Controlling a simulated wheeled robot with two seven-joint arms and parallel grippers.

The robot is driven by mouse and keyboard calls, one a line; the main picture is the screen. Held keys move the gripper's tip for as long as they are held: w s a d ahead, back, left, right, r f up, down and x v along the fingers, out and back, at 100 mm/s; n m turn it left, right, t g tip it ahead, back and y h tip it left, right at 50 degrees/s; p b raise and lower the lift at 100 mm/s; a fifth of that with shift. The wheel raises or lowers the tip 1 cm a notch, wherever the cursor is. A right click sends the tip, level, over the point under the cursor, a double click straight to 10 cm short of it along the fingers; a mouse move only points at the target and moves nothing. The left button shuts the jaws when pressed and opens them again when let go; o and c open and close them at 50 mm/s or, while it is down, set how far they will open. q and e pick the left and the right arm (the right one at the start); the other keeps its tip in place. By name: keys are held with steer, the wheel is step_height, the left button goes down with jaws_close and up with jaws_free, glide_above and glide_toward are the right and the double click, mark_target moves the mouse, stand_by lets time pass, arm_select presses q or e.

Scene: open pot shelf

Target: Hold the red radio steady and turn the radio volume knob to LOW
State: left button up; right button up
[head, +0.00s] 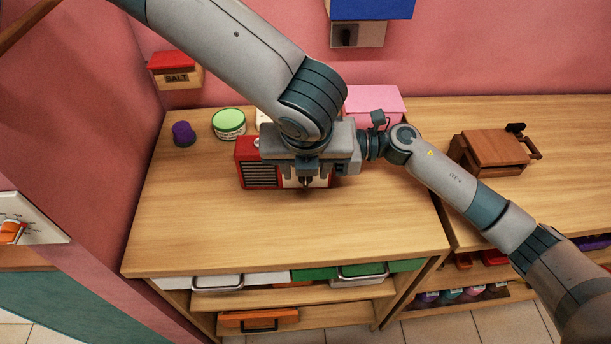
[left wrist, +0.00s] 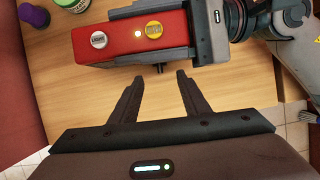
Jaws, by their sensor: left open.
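The red radio (head: 262,177) stands on the wooden counter, its right part hidden behind my left gripper (head: 306,181) in the head view. The left wrist view shows its red top (left wrist: 122,39) with a white "LIGHT" button (left wrist: 99,40) and a yellow button (left wrist: 153,30). A small dark knob (left wrist: 158,69) sticks out from its front. My left gripper (left wrist: 158,88) is open and empty, its fingertips apart on either side of the knob and short of it. My right gripper (left wrist: 118,39) has its fingers along the radio's front and back, apparently clamping it.
A pink box (head: 376,98) is behind the radio. A green-lidded jar (head: 228,123) and a purple-capped jar (head: 183,133) stand to the left. A brown wooden box with a handle (head: 492,150) is to the right. The counter (head: 270,235) in front is clear.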

mark_target(306, 180)
arm_select(q)
steer(key=shift+x, duration=3)
steer(key=c, duration=1.1)
